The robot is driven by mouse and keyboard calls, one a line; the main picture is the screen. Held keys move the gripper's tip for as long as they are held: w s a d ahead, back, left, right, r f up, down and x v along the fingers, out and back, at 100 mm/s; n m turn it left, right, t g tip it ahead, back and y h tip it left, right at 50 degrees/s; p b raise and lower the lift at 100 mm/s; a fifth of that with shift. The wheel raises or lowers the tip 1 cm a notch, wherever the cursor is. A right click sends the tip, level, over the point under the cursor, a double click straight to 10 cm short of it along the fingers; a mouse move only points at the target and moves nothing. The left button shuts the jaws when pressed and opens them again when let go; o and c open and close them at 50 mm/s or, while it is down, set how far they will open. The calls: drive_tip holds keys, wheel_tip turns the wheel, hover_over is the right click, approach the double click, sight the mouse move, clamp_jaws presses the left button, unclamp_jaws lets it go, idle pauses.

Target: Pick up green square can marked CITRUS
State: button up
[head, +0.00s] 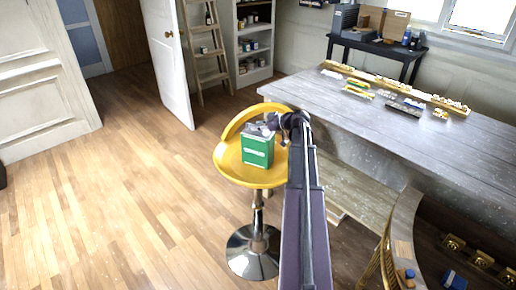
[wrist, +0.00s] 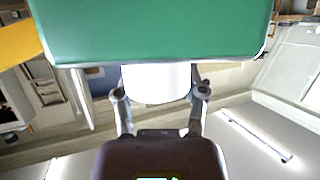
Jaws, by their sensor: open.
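The green square can (head: 257,152) with a white label stands upright on the seat of a yellow stool (head: 229,163). In the wrist view the can (wrist: 150,30) fills the top of the picture, very close. A white round part (wrist: 155,83), apparently its cap, shows between the fingers. My gripper (head: 262,128) is at the top of the can in the head view. In the wrist view its open fingers (wrist: 158,92) lie on either side of the white part, and I cannot tell whether they touch it. The word on the label is too small to read.
A long grey table (head: 420,130) with small items along it stands right of the stool. A curved wooden piece (head: 401,225) is at the lower right. An open white door (head: 167,60) and a ladder (head: 206,50) stand behind. The wooden floor (head: 110,190) at left is clear.

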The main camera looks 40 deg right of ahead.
clamp_jaws()
drive_tip(key=shift+r, duration=0.2)
idle(0.3)
wheel_tip(320, 180, up, 10)
drive_tip(key=p, duration=1)
drive_tip(key=shift+f, duration=0.2)
idle(0.4)
